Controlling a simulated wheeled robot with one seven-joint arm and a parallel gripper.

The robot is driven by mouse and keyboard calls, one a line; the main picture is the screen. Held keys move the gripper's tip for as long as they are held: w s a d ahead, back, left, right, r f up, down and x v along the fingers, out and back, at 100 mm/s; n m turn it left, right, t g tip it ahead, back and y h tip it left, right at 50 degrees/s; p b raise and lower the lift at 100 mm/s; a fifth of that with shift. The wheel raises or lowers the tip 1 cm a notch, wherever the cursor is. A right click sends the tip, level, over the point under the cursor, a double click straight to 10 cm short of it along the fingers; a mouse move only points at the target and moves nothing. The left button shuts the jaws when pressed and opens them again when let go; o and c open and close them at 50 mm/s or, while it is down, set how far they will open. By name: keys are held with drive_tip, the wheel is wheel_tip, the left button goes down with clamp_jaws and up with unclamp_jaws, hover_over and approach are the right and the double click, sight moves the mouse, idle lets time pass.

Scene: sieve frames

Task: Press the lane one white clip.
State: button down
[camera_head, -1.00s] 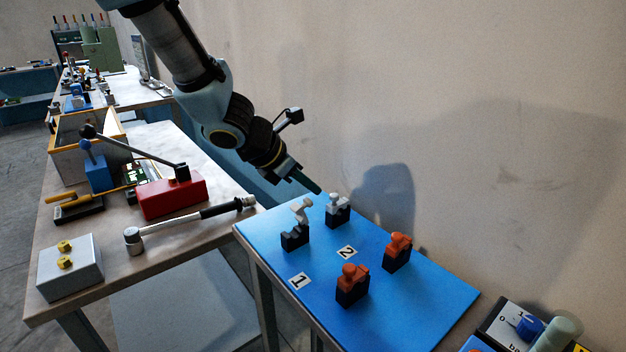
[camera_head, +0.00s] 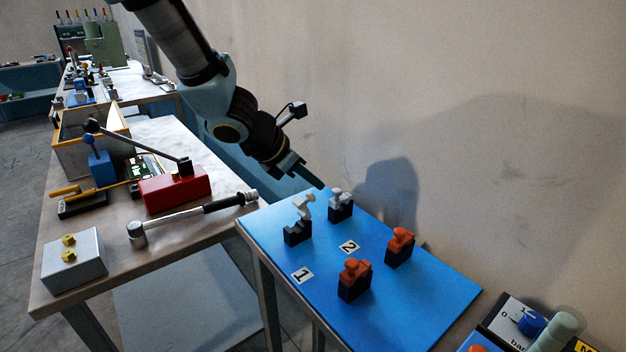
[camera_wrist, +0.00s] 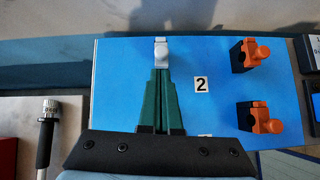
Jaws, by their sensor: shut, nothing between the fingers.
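The lane one white clip (camera_head: 303,207) stands on the blue board (camera_head: 432,300), its white top raised above a dark base. In the wrist view it is hidden behind my fingers. The lane two white clip (camera_head: 340,200) sits behind it with a lower top; it also shows in the wrist view (camera_wrist: 161,52) just beyond my fingertips. My gripper (camera_head: 315,181) is shut and empty, its green fingers above the board's far left part, near the white clips and apart from the lane one clip.
Orange clips stand on the board in lane one (camera_head: 354,272) and lane two (camera_head: 401,240). Number labels 1 (camera_head: 302,275) and 2 (camera_head: 348,247) lie between. A wall is behind.

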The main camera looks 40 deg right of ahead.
drive_tip(key=shift+r, duration=0.1)
drive_tip(key=shift+r+p, duration=0.7)
drive_tip(key=shift+a, duration=0.1)
